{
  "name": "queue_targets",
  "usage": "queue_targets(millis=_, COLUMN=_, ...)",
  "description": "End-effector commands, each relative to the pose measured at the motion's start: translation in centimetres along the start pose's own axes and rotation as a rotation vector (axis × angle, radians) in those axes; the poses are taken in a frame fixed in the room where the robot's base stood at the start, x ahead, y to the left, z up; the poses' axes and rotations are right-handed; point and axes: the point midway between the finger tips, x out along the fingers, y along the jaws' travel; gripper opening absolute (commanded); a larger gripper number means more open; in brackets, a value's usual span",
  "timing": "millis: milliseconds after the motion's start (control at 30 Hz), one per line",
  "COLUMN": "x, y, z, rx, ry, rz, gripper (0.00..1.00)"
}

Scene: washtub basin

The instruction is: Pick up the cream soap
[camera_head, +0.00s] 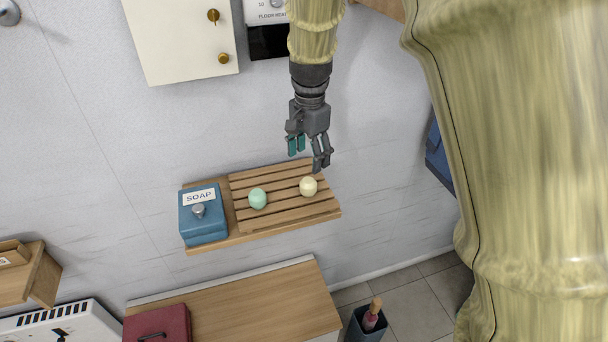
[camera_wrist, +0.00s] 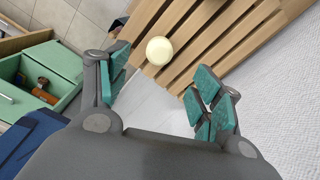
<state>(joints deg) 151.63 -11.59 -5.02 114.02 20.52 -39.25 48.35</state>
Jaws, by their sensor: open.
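The cream soap (camera_head: 308,186) is a small pale yellow ball on the right part of a slatted wooden shelf (camera_head: 285,212). My gripper (camera_head: 307,157) is open and empty, just above the soap and close to the wall in the head view. In the wrist view the cream soap (camera_wrist: 159,50) lies on the slats, beyond the gap between the teal-padded fingers of my gripper (camera_wrist: 160,98), and no finger visibly touches it. A mint green soap (camera_head: 258,199) sits to the left of the cream one on the slats.
A blue box labelled SOAP (camera_head: 203,215) stands at the shelf's left end. Below is a wooden-topped cabinet (camera_head: 250,300) with a red case (camera_head: 160,325). A white cabinet (camera_head: 180,40) hangs above. A green drawer unit (camera_wrist: 45,75) shows at left in the wrist view.

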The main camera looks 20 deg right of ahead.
Motion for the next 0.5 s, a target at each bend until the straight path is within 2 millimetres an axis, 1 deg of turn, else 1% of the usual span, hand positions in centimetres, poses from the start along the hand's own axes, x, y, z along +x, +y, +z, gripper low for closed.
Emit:
queue_targets(millis=67, x=0.3, y=0.1, z=0.0, rx=0.001, ry=-0.001, rz=0.001, gripper=0.66)
queue_targets(millis=400, x=4.3, y=0.4, z=-0.3, rx=0.007, ry=-0.002, rz=0.003, gripper=0.66)
queue_targets(millis=500, x=5.0, y=0.3, z=-0.3, rx=0.006, ry=-0.002, rz=0.002, gripper=0.66)
